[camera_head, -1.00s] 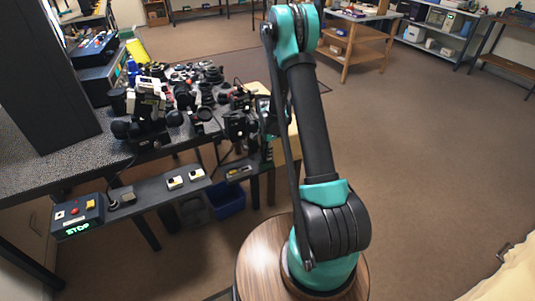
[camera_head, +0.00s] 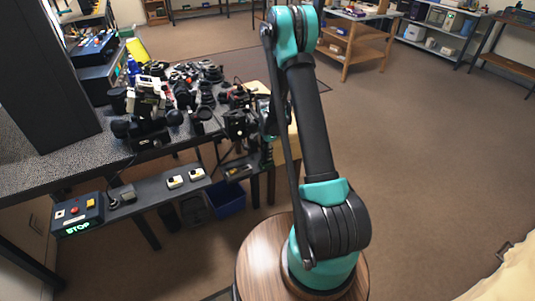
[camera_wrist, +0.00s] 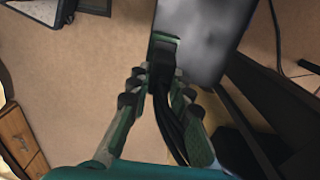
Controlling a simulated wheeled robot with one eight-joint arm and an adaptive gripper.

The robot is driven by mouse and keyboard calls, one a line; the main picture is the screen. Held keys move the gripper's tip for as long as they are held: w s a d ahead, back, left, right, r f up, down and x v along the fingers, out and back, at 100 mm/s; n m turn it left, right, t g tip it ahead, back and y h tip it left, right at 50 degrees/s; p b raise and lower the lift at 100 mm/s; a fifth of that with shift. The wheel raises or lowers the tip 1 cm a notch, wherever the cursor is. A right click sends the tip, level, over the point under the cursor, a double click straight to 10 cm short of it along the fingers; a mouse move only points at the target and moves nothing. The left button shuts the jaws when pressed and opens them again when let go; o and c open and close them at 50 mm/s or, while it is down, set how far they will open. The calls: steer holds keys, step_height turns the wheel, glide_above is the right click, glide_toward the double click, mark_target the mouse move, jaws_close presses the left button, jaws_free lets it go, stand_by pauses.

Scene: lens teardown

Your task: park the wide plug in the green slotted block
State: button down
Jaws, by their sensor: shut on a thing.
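In the wrist view, my gripper (camera_wrist: 160,78) is shut on a black plug (camera_wrist: 160,62), with the fingers on either side of it. Black cable (camera_wrist: 172,125) runs from the plug back between the fingers. A green block (camera_wrist: 165,40) shows just beyond the plug, at the edge of a grey surface (camera_wrist: 205,35). The plug overlaps the block in this view; I cannot tell whether it sits in a slot. In the head view, my gripper (camera_head: 266,155) is small and dark beside the right end of the low shelf, and the plug cannot be made out.
The low shelf (camera_head: 150,192) carries a control box (camera_head: 77,215) lit "STOP" and white switches (camera_head: 174,182). A blue bin (camera_head: 228,199) stands below. The bench above is crowded with lens parts (camera_head: 190,85). Open floor (camera_head: 430,150) lies to the right.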

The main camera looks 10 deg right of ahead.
steer(key=shift+f, duration=0.5)
stand_by(0.8)
steer(key=c, duration=1.3)
jaws_free()
step_height(320, 180, up, 12)
